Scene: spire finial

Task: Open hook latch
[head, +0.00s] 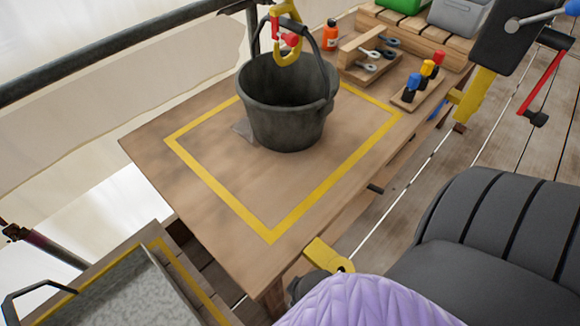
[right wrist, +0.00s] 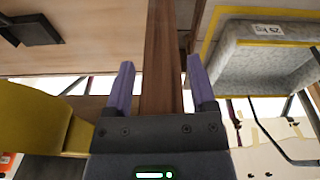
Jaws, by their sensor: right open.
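A yellow hook (head: 296,52) with a red latch part (head: 276,28) hangs at the top of the head view, over a dark grey bucket (head: 287,115). The bucket stands upright on the wooden table, and its raised handle (head: 320,58) meets the hook. I cannot tell whether the latch is open or shut. My right gripper (right wrist: 158,82) is open, with two purple fingers spread apart in the right wrist view. A wooden strip (right wrist: 158,55) shows between them, apparently beyond them. Neither hook nor bucket is in that view. My left gripper is not seen.
The table (head: 215,185) has a yellow outlined square around the bucket. A wooden tool holder (head: 362,72), an orange bottle (head: 330,35) and a rack of coloured pegs (head: 420,82) stand behind it. A grey tray (head: 130,295) lies at lower left. A dark padded seat (head: 490,230) is at right.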

